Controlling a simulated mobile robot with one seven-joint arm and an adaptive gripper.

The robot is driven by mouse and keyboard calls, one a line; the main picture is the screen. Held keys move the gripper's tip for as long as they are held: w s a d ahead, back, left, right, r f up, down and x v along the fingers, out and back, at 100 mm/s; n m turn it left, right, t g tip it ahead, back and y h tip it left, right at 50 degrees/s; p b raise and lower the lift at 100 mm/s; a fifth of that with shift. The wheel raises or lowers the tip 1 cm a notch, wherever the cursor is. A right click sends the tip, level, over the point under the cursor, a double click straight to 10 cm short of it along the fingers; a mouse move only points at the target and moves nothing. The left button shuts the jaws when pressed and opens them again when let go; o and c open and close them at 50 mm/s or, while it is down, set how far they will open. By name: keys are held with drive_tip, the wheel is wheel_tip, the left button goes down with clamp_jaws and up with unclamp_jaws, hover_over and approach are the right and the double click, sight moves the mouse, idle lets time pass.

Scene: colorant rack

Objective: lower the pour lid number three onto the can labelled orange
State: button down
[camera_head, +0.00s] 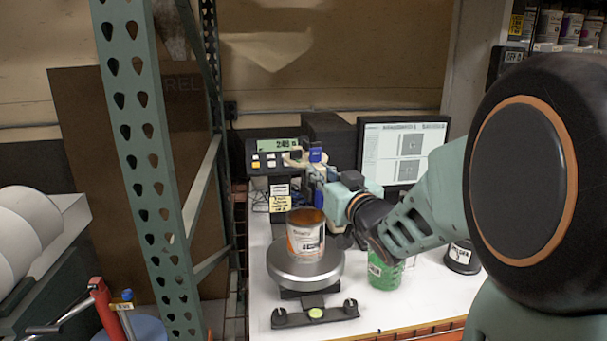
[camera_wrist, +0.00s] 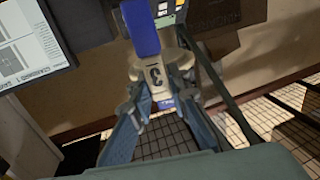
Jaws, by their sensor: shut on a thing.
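The pour lid number three (camera_wrist: 155,75) is pale beige with a dark "3" and a blue upright part (camera_wrist: 140,25). My gripper (camera_wrist: 163,98) is shut on it, one finger on each side. In the head view, my gripper (camera_head: 318,172) holds the lid (camera_head: 297,158) above and apart from an open can (camera_head: 305,243). That can has a white and orange label and brown-orange contents, and stands upright on a round metal scale pan (camera_head: 290,276). I cannot read its label. The can does not show in the wrist view.
A scale display (camera_head: 274,161) and a monitor (camera_head: 403,150) stand behind. A green perforated post (camera_head: 150,150) rises at the left.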

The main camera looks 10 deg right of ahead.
sight(313, 226)
drive_tip(key=shift+b, duration=0.35)
wheel_tip(313, 226, down, 15)
drive_tip(key=b, duration=1.4)
drive_tip(key=shift+f+b, duration=0.5)
drive_tip(key=shift+b, duration=0.5)
idle(0.4)
drive_tip(key=c, duration=1.8)
unclamp_jaws()
drive_tip(key=shift+o, duration=0.2)
